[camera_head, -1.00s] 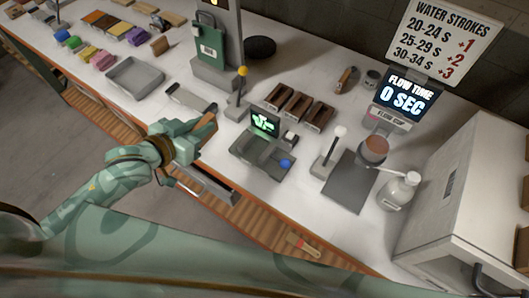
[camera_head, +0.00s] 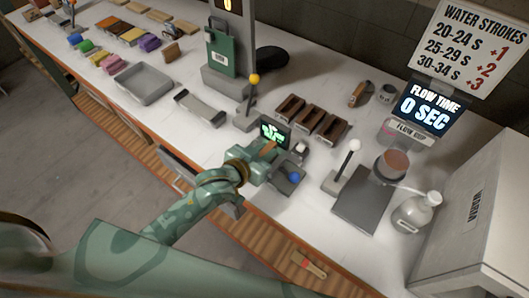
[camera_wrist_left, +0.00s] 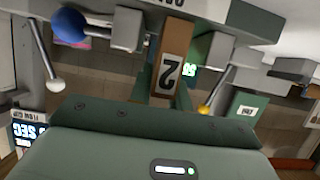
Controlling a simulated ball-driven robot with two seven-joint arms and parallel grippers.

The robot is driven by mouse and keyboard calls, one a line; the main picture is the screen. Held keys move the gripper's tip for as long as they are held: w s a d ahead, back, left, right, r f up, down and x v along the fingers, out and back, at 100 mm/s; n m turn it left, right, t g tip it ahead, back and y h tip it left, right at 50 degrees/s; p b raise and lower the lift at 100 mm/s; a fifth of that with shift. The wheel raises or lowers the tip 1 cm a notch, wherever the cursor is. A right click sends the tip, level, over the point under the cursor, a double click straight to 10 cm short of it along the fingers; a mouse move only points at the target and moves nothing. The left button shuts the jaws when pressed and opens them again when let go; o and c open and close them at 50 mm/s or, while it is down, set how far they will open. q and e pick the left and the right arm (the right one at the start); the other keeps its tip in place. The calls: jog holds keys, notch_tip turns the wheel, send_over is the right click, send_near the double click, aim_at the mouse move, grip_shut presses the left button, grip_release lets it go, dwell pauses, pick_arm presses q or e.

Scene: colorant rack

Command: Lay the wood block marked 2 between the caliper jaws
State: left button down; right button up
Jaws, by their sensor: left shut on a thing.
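The wood block marked 2 (camera_wrist_left: 172,62) is held in my left gripper (camera_head: 266,153), and its "2" label faces the wrist camera. In the head view a little of the brown block (camera_head: 268,147) shows at the fingertips. The caliper (camera_head: 289,180) is a grey device with a green-lit screen (camera_head: 275,132) and a blue knob (camera_head: 294,177). My gripper is over its left part and hides much of it. In the left wrist view the blue knob (camera_wrist_left: 69,25) and a grey jaw-like block (camera_wrist_left: 128,29) are beside the wood block. I cannot tell whether the block touches the caliper. My right gripper is not in view.
A lever with a yellow ball (camera_head: 254,79) stands behind the caliper, left of the brown bins (camera_head: 312,117). A white-knobbed lever (camera_head: 354,145) and a dark plate (camera_head: 366,199) are to the right. The grey tray (camera_head: 144,84) is at left.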

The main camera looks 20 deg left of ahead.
pick_arm(q)
jog(key=c, duration=1.3)
grip_release()
jog(key=shift+s+r, duration=0.1)
jog(key=shift+r, duration=0.05)
jog(key=p+v, duration=0.2)
jog(key=v, duration=1)
